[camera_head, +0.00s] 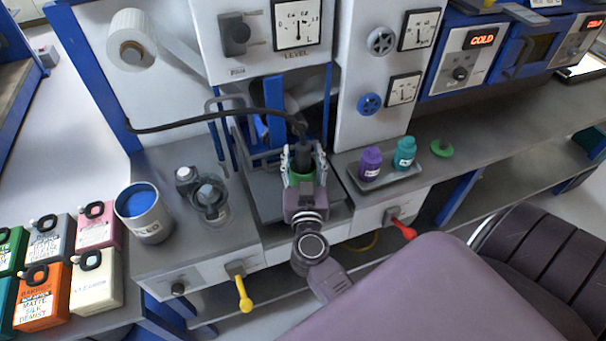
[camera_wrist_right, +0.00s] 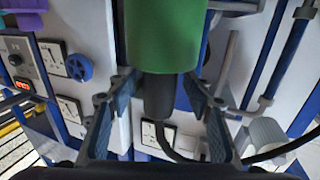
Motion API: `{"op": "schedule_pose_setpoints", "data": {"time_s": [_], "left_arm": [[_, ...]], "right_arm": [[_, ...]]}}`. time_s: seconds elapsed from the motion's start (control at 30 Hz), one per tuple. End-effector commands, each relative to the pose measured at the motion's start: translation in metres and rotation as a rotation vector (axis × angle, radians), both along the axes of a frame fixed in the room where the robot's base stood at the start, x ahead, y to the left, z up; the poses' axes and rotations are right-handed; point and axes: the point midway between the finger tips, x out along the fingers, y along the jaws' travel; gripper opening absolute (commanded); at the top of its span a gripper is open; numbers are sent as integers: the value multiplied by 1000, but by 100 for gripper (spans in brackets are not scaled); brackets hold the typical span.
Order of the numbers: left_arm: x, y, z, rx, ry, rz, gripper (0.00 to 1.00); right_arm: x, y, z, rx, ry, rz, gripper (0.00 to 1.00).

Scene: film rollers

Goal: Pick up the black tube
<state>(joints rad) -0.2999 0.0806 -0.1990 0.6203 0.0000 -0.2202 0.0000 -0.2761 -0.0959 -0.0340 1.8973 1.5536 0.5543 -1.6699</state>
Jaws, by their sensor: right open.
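The black tube (camera_head: 215,119) is a thin hose that runs from the left to a thick black end piece (camera_head: 304,150) in the middle of the head view. In the right wrist view, a black cylinder (camera_wrist_right: 158,97) sits against a wide green cylinder (camera_wrist_right: 163,35), and a thin black hose (camera_wrist_right: 170,147) curves away from it. My right gripper (camera_head: 304,163) is open, with its fingers on either side of the black piece. In the wrist view, gaps show between the gripper (camera_wrist_right: 160,88) fingers and the black cylinder. My left gripper is not in view.
A grey tray (camera_head: 408,176) holds a purple bottle (camera_head: 371,164) and a teal bottle (camera_head: 404,153). A blue-topped can (camera_head: 146,222) and glassware (camera_head: 209,200) stand at left. Yellow (camera_head: 243,294) and red (camera_head: 403,229) levers project from the front. Gauge panels (camera_head: 262,40) rise behind.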

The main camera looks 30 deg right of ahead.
Motion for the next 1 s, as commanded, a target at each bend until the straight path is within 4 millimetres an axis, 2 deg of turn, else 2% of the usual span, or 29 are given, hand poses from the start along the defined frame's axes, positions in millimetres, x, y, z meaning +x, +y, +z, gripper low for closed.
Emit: {"op": "schedule_pose_setpoints", "data": {"time_s": [0.1, 0.5, 0.77, 0.87, 1.0], "left_arm": [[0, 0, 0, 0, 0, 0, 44], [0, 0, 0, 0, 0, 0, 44], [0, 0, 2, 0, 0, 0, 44], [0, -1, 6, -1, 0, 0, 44], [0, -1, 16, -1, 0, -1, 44]], "right_arm": [[0, 0, 0, 0, 0, 0, 45], [0, 0, 1, -1, -2, 0, 1], [0, 0, 3, 0, -2, 0, 0], [0, 0, 10, 1, -3, -1, 0], [0, 1, 30, 2, -5, -1, 0]]}}
